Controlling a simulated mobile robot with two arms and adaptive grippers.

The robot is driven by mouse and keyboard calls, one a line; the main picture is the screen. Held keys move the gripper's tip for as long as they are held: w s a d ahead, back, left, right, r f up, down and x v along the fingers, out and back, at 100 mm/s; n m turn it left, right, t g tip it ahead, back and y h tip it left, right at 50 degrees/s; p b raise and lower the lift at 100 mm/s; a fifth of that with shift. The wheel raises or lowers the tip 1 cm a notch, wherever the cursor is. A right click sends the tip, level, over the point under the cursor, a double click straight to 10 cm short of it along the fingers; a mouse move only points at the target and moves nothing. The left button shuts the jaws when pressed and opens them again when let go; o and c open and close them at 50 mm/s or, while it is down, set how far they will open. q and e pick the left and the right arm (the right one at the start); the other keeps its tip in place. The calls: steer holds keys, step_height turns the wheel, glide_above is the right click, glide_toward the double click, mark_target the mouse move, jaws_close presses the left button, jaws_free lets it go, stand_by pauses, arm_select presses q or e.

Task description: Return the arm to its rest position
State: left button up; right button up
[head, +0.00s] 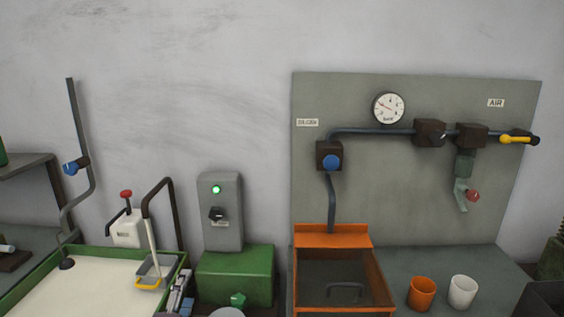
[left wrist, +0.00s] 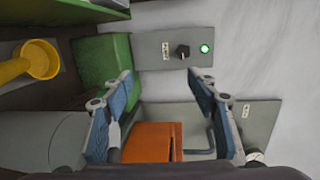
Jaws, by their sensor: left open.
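My left gripper (left wrist: 160,78) shows in the left wrist view with its two blue-padded fingers spread wide and nothing between them. In the head view a small part of the left gripper (head: 181,293) shows at the bottom edge, just right of the cream-topped green tray and in front of the green machine block. The rest of that arm is mostly cut off by the frame edge. My right gripper is in neither view.
A grey switch box (head: 220,235) with a lit green lamp stands on a green block (head: 238,272). An orange bin (head: 332,236) sits below the pipe panel (head: 340,95). An orange cup (head: 421,293) and a white cup (head: 462,292) stand right. A green-rimmed tray (head: 32,281) is left.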

arm_select(q)
steer(key=s+f+n+g+y, duration=0.1)
steer(key=s+f+n+g, duration=0.6)
steer(key=s+f+n, duration=0.75)
steer(key=s+d+f+n+g+h, duration=0.1)
steer(key=s+f+g, duration=0.15)
steer(key=s, duration=0.85)
steer(key=s+d+f+n+g+h, duration=0.15)
steer(key=s+g, duration=0.25)
steer(key=s, duration=0.6)
step_height(320, 180, down, 26)
steer(key=s+m, duration=0.1)
steer(key=s, duration=0.1)
steer(key=s+a+f+g, duration=0.2)
steer(key=s+f, duration=1.4)
steer(key=s, duration=0.1)
steer(key=shift+a+y, duration=0.3)
steer(key=shift+y, duration=0.05)
